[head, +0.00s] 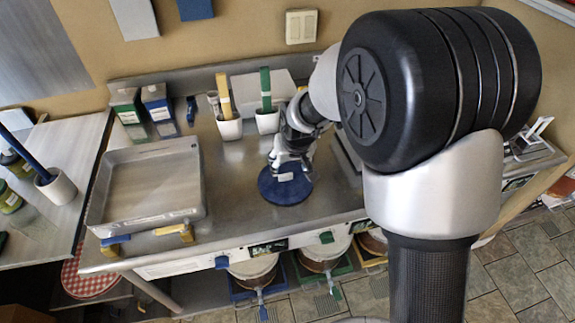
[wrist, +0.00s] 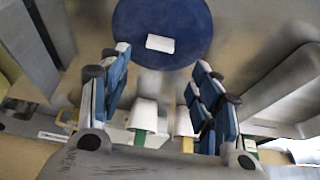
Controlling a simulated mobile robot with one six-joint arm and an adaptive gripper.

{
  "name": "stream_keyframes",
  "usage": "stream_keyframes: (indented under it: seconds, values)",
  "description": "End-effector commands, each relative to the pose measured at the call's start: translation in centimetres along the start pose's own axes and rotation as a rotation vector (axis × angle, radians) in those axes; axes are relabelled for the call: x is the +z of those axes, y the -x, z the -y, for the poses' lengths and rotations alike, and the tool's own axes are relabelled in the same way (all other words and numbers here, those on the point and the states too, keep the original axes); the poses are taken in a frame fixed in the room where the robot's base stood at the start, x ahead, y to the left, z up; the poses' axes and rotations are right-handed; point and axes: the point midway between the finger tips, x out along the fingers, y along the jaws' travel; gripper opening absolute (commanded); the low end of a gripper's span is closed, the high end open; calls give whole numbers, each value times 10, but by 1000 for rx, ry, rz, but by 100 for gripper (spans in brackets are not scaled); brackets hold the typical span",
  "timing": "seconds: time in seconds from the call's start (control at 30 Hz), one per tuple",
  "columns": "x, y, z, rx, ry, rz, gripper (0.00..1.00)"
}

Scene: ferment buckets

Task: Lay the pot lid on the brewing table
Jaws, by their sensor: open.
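A round dark blue disc, which looks to be the pot lid (head: 288,195), lies flat on the steel brewing table (head: 240,182) near its front edge. In the wrist view the lid (wrist: 190,25) shows at the top, with a small white block on its face. My gripper (head: 290,172) is above the lid, pointing down, and hides part of it in the head view. In the wrist view my gripper (wrist: 162,60) has its blue-padded fingers wide apart, with nothing held between them. I cannot tell whether the fingertips touch the lid.
A large metal tray (head: 150,215) stands left of the lid. White cups with a yellow-handled tool (head: 229,128) and a green-handled tool (head: 267,121) stand behind. Cartons (head: 159,108) stand back left. Buckets (head: 322,257) sit below the table. Bare steel lies between tray and lid.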

Motion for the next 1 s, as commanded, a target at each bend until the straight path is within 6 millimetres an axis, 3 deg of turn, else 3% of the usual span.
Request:
stream_keyframes:
  seconds: [0.1,0.37,0.47,0.57,0.67,0.8,1.0]
  values:
    - [0,15,0,0,0,0,58]
    - [1,22,0,0,0,1,58]
    - [2,34,-5,3,-8,-3,58]
    - [8,68,-18,13,-30,-10,58]
    - [27,118,-35,29,-64,-16,58]
    - [72,186,-56,53,-118,-17,58]
    - [152,255,-69,85,-193,-18,58]
